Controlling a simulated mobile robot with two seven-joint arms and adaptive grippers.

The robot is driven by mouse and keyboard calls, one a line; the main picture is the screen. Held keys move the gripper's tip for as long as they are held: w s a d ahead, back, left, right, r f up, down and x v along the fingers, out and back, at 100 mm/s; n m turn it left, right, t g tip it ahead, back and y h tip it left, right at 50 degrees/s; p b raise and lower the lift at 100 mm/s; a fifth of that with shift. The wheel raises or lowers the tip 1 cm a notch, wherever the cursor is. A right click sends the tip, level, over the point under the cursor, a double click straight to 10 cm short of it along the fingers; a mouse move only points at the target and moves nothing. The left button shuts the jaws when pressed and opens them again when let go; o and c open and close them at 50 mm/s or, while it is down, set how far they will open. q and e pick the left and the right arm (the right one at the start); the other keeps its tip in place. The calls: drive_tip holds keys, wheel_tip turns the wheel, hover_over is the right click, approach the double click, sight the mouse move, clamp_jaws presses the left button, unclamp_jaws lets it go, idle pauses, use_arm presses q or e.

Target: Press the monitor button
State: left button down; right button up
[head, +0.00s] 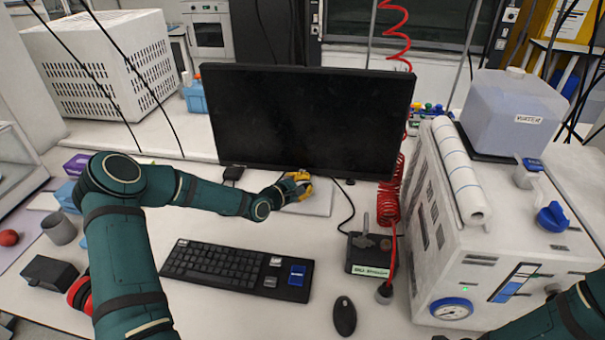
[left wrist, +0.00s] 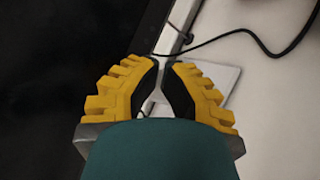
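The monitor (head: 310,120) stands in the middle of the bench with a dark screen. I cannot make out its button on the lower bezel. My left gripper (head: 303,187), with yellow and black fingers, is just below the monitor's lower edge, in front of the pale stand base. In the left wrist view, its fingers (left wrist: 165,65) are drawn together at the tips and hold nothing. There the dark monitor (left wrist: 60,80) fills the left side; whether the fingers touch it cannot be told. My right arm shows at the lower right, but its gripper is out of view.
A black keyboard (head: 237,270) and mouse (head: 345,316) lie in front of the monitor. A small box with a lever (head: 370,252) and a red coiled hose (head: 388,195) stand to the right, beside a white machine (head: 480,260). A black cable (left wrist: 230,35) runs near the fingers.

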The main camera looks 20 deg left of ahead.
use_arm(q)
drive_tip(key=shift+w+a, duration=0.1)
drive_tip(key=shift+w, duration=0.25)
idle(0.3)
drive_tip(key=shift+s, duration=0.2)
drive_tip(key=shift+s+d, duration=0.2)
drive_tip(key=shift+s, duration=0.4)
drive_tip(key=shift+s+d+p, duration=0.15)
drive_tip(key=shift+s+d, duration=0.1)
drive_tip(key=shift+s, duration=0.55)
drive_tip(key=shift+s+d+p, duration=0.15)
drive_tip(key=shift+s+d, duration=0.05)
drive_tip(key=shift+s, duration=0.6)
drive_tip(key=shift+s+d+p, duration=0.15)
drive_tip(key=shift+s+d, duration=0.1)
drive_tip(key=shift+s, duration=0.55)
